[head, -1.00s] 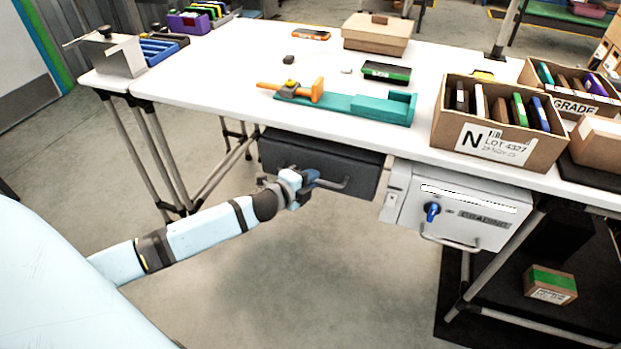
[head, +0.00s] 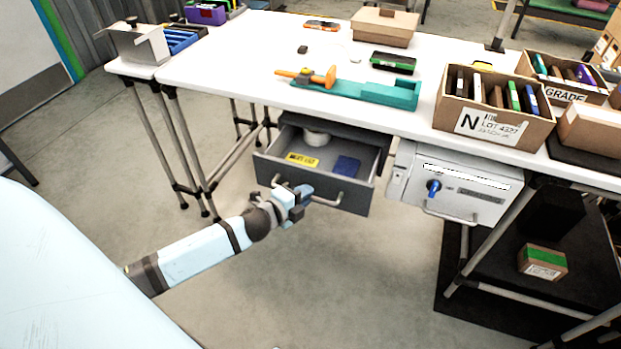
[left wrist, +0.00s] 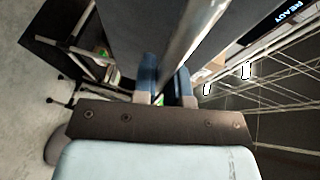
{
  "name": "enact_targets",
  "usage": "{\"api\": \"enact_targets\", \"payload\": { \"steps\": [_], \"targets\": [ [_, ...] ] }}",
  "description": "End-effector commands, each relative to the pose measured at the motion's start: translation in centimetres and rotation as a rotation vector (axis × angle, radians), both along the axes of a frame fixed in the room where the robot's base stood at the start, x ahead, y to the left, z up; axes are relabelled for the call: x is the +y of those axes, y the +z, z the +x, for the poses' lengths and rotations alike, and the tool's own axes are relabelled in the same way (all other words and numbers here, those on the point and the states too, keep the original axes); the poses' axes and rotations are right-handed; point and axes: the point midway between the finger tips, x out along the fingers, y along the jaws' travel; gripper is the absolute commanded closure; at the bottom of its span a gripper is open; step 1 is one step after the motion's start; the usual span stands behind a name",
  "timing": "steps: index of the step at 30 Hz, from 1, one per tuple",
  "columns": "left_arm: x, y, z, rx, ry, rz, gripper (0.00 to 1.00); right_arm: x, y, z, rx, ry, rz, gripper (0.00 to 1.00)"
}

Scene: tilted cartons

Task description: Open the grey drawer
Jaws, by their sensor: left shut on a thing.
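The grey drawer (head: 267,169) hangs under the white table and stands pulled out, its inside showing in the head view. A yellow item (head: 302,160), a dark blue item (head: 346,166) and a round white item (head: 316,138) lie in it. My left gripper (head: 298,199) is shut on the drawer's bar handle (head: 330,201) at the drawer front. The left wrist view shows the blue fingers (left wrist: 166,85) on either side of the metal bar handle (left wrist: 190,45), with the dark drawer front behind. My right gripper is in neither view.
A light grey unit (head: 460,187) with a blue knob and a handle hangs right of the drawer. The white tabletop (head: 250,60) carries a teal tray (head: 388,94), an orange tool and cartons such as the one marked N (head: 495,126). The floor before the drawer is clear.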

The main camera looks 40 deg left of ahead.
Motion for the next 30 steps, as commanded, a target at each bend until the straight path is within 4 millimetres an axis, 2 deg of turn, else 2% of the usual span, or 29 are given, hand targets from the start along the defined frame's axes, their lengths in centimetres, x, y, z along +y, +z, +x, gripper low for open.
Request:
{"api": "enact_targets", "payload": {
  "steps": [1,3,10,16,27,28,30],
  "targets": [
    [-0.3,0.1,-1.3,0.003,0.001,-0.004,1.00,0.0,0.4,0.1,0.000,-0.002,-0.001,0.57],
    [-0.6,0.1,-2.5,0.002,0.000,-0.003,1.00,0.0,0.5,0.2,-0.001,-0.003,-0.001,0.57],
    [-1.3,0.1,-5.5,0.000,0.000,-0.002,1.00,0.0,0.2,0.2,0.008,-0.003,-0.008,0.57],
    [-1.5,0.0,-6.5,-0.001,0.001,0.000,1.00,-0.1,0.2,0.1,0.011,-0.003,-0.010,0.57],
    [-1.6,0.0,-6.6,-0.001,0.000,0.001,1.00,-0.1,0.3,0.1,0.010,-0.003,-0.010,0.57],
    [-1.6,0.0,-6.6,-0.001,0.000,0.001,0.85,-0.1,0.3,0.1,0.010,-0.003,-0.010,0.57],
    [-1.6,0.0,-6.6,-0.001,0.000,0.001,0.69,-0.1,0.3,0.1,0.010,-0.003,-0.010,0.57]
  ]
}}
